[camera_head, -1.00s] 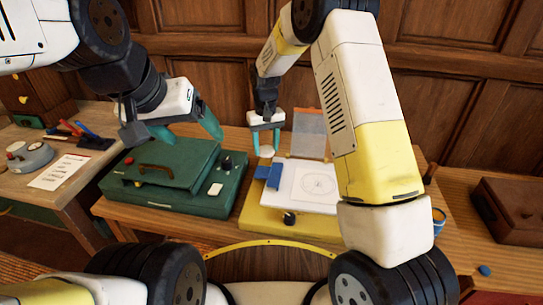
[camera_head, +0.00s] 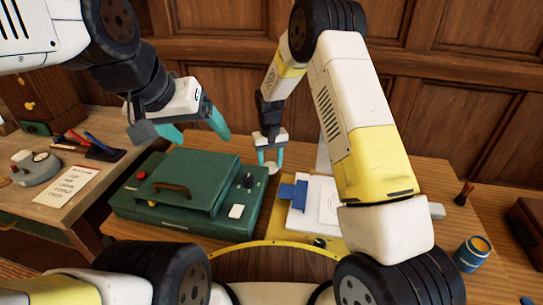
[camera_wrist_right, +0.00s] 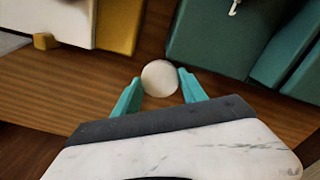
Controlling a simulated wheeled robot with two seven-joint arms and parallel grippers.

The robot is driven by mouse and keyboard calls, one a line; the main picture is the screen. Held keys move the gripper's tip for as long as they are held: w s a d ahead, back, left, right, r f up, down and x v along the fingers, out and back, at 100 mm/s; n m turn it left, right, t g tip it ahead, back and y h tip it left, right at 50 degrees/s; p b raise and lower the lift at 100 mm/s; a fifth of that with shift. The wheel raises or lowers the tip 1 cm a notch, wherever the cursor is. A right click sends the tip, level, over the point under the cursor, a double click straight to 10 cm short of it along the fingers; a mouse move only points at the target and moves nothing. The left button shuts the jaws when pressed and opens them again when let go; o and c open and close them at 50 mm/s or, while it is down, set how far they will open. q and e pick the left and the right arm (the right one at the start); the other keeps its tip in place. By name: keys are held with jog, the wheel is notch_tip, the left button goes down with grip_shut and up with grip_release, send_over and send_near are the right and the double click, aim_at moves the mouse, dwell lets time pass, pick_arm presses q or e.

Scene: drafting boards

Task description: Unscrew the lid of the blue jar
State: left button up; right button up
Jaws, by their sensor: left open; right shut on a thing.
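A small blue jar (camera_head: 472,253) stands on the table at the right in the head view, with a tan or yellowish top; I cannot tell whether that top is a lid. My right gripper (camera_head: 271,158) is shut on a white round thing (camera_head: 272,168), well to the left of the jar, behind the gap between the green case and the drawing board. The right wrist view shows this white round thing (camera_wrist_right: 160,78) between the teal fingertips. My left gripper (camera_head: 197,133) is open and empty above the green case.
A green case (camera_head: 170,220) with a handle fills the left of the table. A yellow board with white paper (camera_head: 310,222) and blue blocks (camera_head: 295,193) lies mid-table. A brown case (camera_head: 528,235) stands at the far right. A blue disc (camera_head: 527,300) lies at the lower right.

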jog(key=shift+f, duration=1.25)
jog(key=shift+f, duration=0.15)
jog(key=o, duration=1.5)
jog(key=shift+o, duration=0.2)
